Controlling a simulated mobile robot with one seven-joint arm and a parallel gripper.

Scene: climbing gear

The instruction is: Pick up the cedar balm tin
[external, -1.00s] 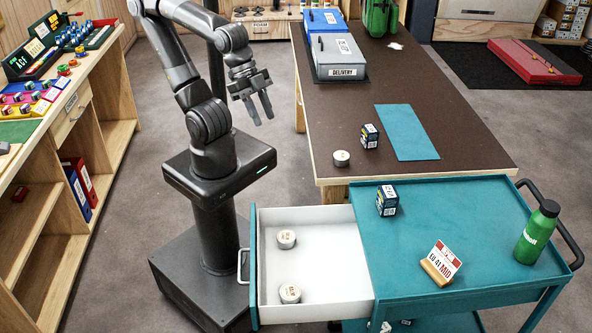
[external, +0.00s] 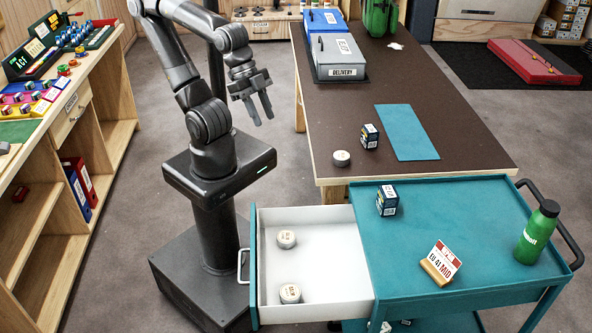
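Three small round tins are in view, and their labels are too small to tell which is the cedar balm. One tin (external: 286,239) lies in the back part of the cart's open drawer (external: 328,266). Another tin (external: 290,293) lies in the front part of the same drawer. A third, greyer tin (external: 341,158) lies near the front left corner of the brown table (external: 450,140). My gripper (external: 263,119) is open and empty, its fingers pointing down. It hangs in the air left of the table, above and behind the drawer, apart from every tin.
A small dark box (external: 369,136) stands beside the table tin, and a teal mat (external: 407,132) lies to its right. Another dark box (external: 387,200), a card sign (external: 440,263) and a green bottle (external: 538,232) stand on the teal cart (external: 400,275). Delivery boxes (external: 338,57) stand farther back.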

